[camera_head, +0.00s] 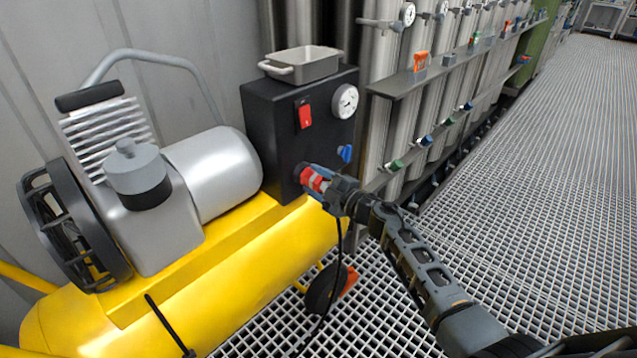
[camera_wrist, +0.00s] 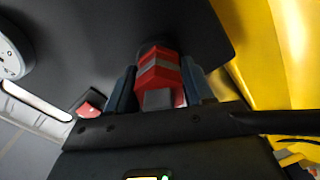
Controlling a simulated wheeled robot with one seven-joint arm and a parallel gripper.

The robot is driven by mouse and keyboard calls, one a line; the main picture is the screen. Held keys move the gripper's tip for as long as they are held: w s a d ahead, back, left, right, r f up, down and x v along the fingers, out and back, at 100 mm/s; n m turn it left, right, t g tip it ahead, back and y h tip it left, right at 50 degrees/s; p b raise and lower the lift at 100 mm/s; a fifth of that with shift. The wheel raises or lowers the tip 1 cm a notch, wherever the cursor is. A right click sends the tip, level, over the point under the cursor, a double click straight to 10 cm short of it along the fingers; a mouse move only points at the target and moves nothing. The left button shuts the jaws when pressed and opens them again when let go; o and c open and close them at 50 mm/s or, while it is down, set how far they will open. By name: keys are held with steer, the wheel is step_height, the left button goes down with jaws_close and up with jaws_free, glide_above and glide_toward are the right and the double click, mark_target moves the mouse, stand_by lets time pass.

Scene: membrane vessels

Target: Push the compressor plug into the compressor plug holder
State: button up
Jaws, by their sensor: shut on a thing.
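The red compressor plug (camera_head: 314,180) with a pale band is at the lower front of the black control box (camera_head: 268,130). My gripper (camera_head: 325,187) is shut on it. In the wrist view the red plug (camera_wrist: 160,75) sits between the two dark blue-grey fingers of my gripper (camera_wrist: 160,88), and its far end meets a dark round part on the black panel. That dark part appears to be the plug holder (camera_wrist: 153,47), mostly hidden behind the plug. I cannot tell how deep the plug sits. A black cable (camera_head: 338,240) hangs below my gripper.
The yellow compressor (camera_head: 225,275) with its silver motor stands left of the box. A red switch (camera_head: 305,115), a gauge (camera_head: 345,101) and a blue valve (camera_head: 345,153) are on the panel. A grey tray (camera_head: 305,66) sits on top. Steel vessels stand behind; open grating lies right.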

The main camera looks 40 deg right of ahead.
steer(key=shift+w, duration=0.1)
steer(key=o, duration=1.5)
steer(key=shift+s+d+p, duration=0.1)
steer(key=shift+s+p, duration=1.3)
steer(key=shift+s, duration=2.55)
